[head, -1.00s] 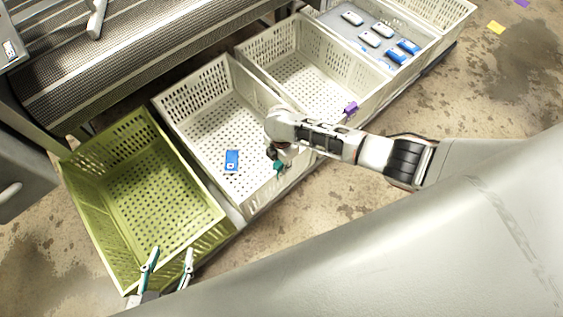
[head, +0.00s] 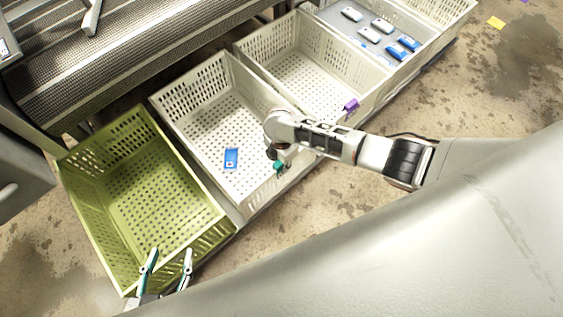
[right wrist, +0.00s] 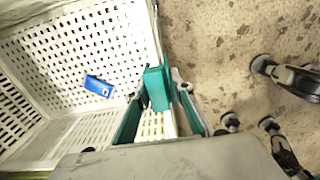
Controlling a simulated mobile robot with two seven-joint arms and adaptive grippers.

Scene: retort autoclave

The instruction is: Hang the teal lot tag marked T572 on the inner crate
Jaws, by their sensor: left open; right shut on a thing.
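The teal tag (head: 279,166) is at the near rim of the white crate (head: 212,180), the one beside the green crate. My right gripper is shut on the tag. In the right wrist view the teal tag (right wrist: 157,88) stands between the fingers of my right gripper (right wrist: 158,100), at the rim between crate interior and floor. Whether it hooks over the rim is unclear, and its marking is not readable. My left gripper (head: 171,252) is open and empty, over the near end of the green crate (head: 212,240).
A blue item (head: 231,158) lies in the white crate. A second white crate (head: 310,115) has a purple tag (head: 351,105) on its near rim. Beyond it, several blue and white items lie on a grey surface. A mesh conveyor (head: 150,60) runs behind. Floor in front is clear.

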